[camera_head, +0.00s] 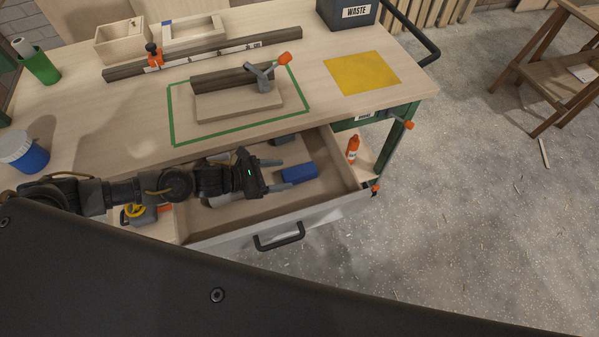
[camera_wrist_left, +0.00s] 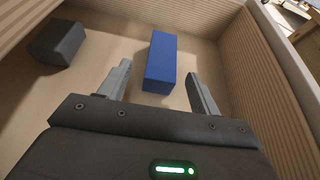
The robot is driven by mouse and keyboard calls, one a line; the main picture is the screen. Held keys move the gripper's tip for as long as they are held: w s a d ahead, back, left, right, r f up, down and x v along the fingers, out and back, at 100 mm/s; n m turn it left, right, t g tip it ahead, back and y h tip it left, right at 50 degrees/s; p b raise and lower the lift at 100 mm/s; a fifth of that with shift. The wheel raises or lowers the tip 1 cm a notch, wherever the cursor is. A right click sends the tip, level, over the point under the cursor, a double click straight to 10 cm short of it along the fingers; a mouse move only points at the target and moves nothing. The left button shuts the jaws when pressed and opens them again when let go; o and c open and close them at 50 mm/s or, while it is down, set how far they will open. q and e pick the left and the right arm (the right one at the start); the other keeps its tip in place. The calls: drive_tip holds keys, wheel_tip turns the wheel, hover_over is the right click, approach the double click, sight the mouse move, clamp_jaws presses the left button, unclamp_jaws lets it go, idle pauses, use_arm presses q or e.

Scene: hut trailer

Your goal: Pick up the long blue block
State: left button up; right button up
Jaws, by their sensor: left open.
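The long blue block (camera_head: 299,172) lies in the open drawer (camera_head: 335,190) of the workbench, toward its right side. In the left wrist view the blue block (camera_wrist_left: 160,62) lies lengthwise on the drawer floor, just ahead of and between the fingertips. My left gripper (camera_head: 277,173) is inside the drawer, left of the block. In the wrist view the left gripper (camera_wrist_left: 160,84) is open, with a finger on either side of the block's near end and a gap to each. I see no contact. My right gripper is not in view.
A dark grey block (camera_wrist_left: 57,44) lies in the drawer's corner. The drawer front with a black handle (camera_head: 279,236) and the drawer walls bound the space. The benchtop (camera_head: 130,135) overhangs behind.

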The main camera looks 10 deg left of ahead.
sight(292, 173)
use_arm(q)
drive_tip(key=shift+w+d+f, duration=0.15)
drive_tip(key=shift+w+d, duration=0.05)
drive_tip(key=shift+d, duration=0.1)
drive_tip(key=shift+w+d, duration=0.2)
drive_tip(key=shift+d, duration=0.2)
drive_tip(key=p+x, duration=0.1)
drive_tip(key=x, duration=0.2)
drive_tip(key=shift+w+d+f, duration=0.1)
drive_tip(key=shift+d+f, duration=0.1)
drive_tip(key=shift+d, duration=0.1)
drive_tip(key=shift+w+d+f, duration=0.2)
drive_tip(key=shift+d, duration=0.05)
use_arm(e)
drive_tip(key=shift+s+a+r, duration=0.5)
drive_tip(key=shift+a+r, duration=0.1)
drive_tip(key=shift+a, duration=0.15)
use_arm(q)
drive_tip(key=c, duration=1.1)
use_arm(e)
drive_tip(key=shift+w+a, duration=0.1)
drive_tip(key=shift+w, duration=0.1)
use_arm(q)
drive_tip(key=shift+r, duration=0.1)
